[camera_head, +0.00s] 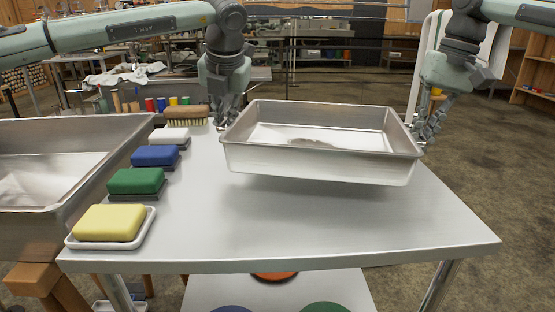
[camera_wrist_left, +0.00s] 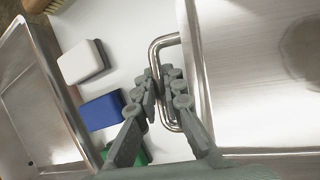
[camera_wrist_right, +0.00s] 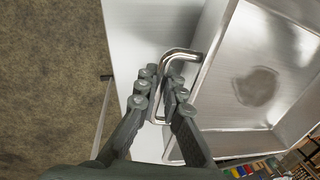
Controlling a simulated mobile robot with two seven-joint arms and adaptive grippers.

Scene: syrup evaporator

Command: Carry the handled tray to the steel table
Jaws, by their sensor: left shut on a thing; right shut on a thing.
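The handled tray (camera_head: 320,162) is a deep, shiny metal pan with a dark patch on its inside floor. It hangs above the grey-white steel table (camera_head: 300,225), roughly level, with a shadow under it. My left gripper (camera_head: 226,118) is shut on the tray's left handle, a bent metal bar; in the left wrist view the fingers (camera_wrist_left: 166,92) close around it. My right gripper (camera_head: 425,132) is at the tray's right end; in the right wrist view its fingers (camera_wrist_right: 160,88) are shut around the other handle. The gap under the tray cannot be measured here.
Along the table's left side lie a yellow sponge (camera_head: 109,223), a green one (camera_head: 136,181), a blue one (camera_head: 155,156), a white one (camera_head: 170,136) and a brush (camera_head: 180,114). A metal basin (camera_head: 120,130) stands left of the table. The table's front and right are clear.

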